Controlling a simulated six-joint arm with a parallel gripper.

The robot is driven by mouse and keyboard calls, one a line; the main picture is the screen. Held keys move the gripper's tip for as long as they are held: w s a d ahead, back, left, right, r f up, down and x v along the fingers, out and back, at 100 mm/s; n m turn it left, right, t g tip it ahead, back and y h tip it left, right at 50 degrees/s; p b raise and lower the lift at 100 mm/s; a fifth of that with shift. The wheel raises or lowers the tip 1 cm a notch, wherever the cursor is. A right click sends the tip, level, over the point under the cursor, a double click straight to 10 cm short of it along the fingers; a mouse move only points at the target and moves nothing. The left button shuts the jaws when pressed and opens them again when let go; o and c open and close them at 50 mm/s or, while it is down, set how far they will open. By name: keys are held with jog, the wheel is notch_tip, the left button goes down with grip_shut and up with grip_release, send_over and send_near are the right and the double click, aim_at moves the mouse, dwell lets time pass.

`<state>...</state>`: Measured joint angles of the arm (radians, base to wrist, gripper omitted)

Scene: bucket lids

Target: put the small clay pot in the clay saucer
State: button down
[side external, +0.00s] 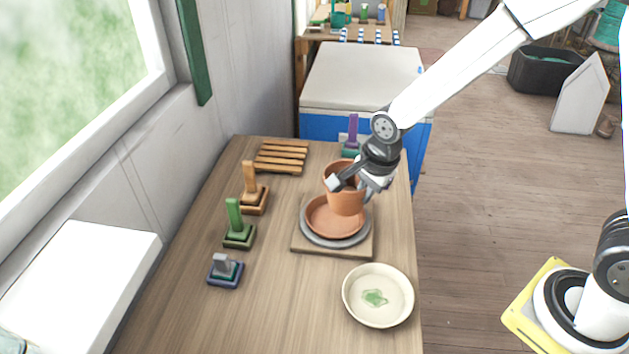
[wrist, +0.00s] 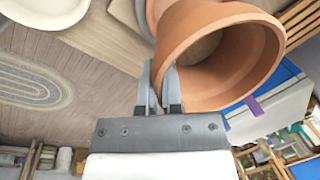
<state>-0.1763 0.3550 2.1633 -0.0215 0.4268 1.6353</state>
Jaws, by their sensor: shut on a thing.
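The small clay pot (side external: 346,200) is a terracotta pot, held slightly tilted over the clay saucer (side external: 322,222). My gripper (side external: 352,184) is shut on the pot's wall near the rim. In the wrist view my gripper's fingers (wrist: 160,78) pinch one side of the pot (wrist: 240,75), whose open mouth faces the camera. The saucer is a shallow terracotta dish on a grey round plate (side external: 313,239), and the pot hides part of it. I cannot tell whether the pot's base touches the saucer.
The grey plate lies on a square wooden board (side external: 310,251). A cream bowl (side external: 378,296) with a green mark stands in front. Several upright-handled lids, including a green one (side external: 238,232), line the left side. A slatted wooden rack (side external: 281,157) lies behind. The front left tabletop is clear.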

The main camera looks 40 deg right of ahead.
aim_at(351, 208)
jog(key=shift+w+a+f, duration=0.15)
jog(key=shift+w+f, duration=1.15)
jog(key=shift+f, duration=0.15)
jog(key=shift+w+f, duration=0.25)
jog(key=shift+f, duration=1.6)
jog(key=shift+f, duration=0.2)
jog(key=c, duration=0.8)
grip_release()
jog(key=shift+r, duration=0.1)
jog(key=shift+s+r, duration=0.4)
jog(key=shift+r, duration=1.6)
jog(key=shift+s+r, duration=0.45)
jog(key=shift+r, duration=1.55)
jog(key=shift+s+r, duration=0.4)
jog(key=shift+r, duration=1.6)
